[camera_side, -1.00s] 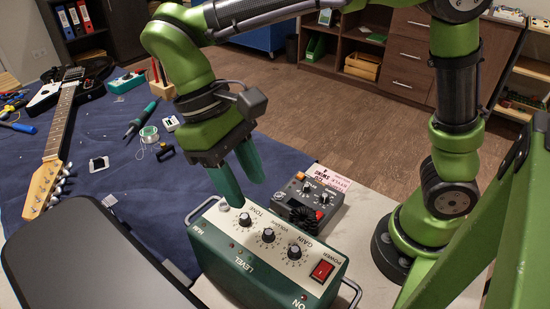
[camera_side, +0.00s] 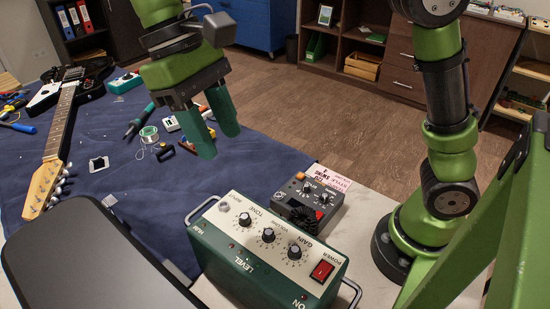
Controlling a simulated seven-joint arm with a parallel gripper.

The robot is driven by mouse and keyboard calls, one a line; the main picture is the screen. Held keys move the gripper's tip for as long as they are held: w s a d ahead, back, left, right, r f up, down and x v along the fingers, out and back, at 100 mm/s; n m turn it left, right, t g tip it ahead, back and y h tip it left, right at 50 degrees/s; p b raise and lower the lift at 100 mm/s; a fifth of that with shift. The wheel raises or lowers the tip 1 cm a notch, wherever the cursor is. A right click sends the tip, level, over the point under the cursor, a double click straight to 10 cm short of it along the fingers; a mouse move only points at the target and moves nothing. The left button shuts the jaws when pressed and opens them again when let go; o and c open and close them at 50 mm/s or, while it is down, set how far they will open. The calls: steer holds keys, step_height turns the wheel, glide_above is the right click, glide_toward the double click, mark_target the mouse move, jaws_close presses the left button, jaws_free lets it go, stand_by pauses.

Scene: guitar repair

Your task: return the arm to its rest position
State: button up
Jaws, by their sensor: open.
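My gripper (camera_side: 215,130) hangs in the air over the blue mat, above and behind the green amplifier box. Its two green fingers point down and stand apart, with nothing between them. The green amplifier box (camera_side: 232,263) stands upright at the front of the bench, with several knobs, a small silver switch knob at its upper left and a red power switch (camera_side: 321,271) on its top panel. My gripper is clear of the box and touches nothing that I can see.
A grey pedal (camera_side: 307,203) stands behind the amplifier box. A soldering iron (camera_side: 139,121), a solder spool (camera_side: 149,135) and small parts lie behind and left of my gripper. A dark panel (camera_side: 75,265) fills the front left.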

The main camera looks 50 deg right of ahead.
steer(key=s+d+f+m+t+y, duration=0.1)
steer(key=d+t, duration=0.4)
steer(key=d, duration=0.5)
steer(key=s+d+f+m+t+y, duration=0.1)
steer(key=s+d+f+m+t, duration=0.3)
steer(key=d, duration=0.6)
steer(key=shift+d+f+m+t+y, duration=0.15)
steer(key=shift+f+m+t+y, duration=0.2)
steer(key=shift+f+t, duration=0.55)
steer(key=shift+r, duration=0.2)
